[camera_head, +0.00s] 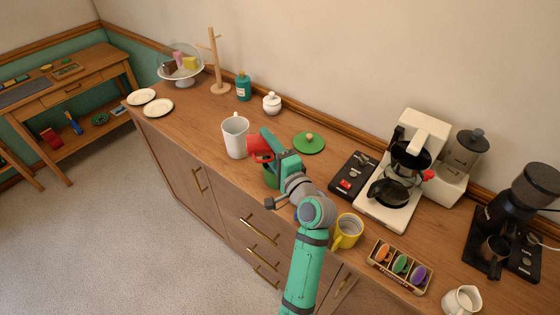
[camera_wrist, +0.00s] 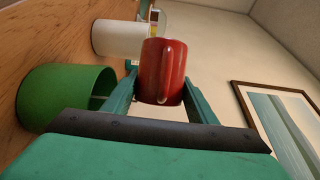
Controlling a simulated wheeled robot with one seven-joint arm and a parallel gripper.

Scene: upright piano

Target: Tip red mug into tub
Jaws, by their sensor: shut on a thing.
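The red mug (camera_wrist: 162,72) is between the fingers of my gripper (camera_wrist: 157,92), which is shut on it, in the wrist view. In the head view the red mug (camera_head: 260,147) is held above the counter, partly hidden by my gripper (camera_head: 267,149). The green tub (camera_wrist: 60,95) is beside the gripper at left in the wrist view, its open mouth turned toward the mug side. In the head view the green tub (camera_head: 271,179) is mostly hidden below my gripper. The mug's inside and contents do not show.
A tall white mug (camera_head: 235,136) stands close left of the red mug. A green lid (camera_head: 309,142) lies behind. A yellow mug (camera_head: 347,231), a coffee machine (camera_head: 424,135) and a pod box (camera_head: 400,266) stand to the right. The counter's left part (camera_head: 193,120) has free room.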

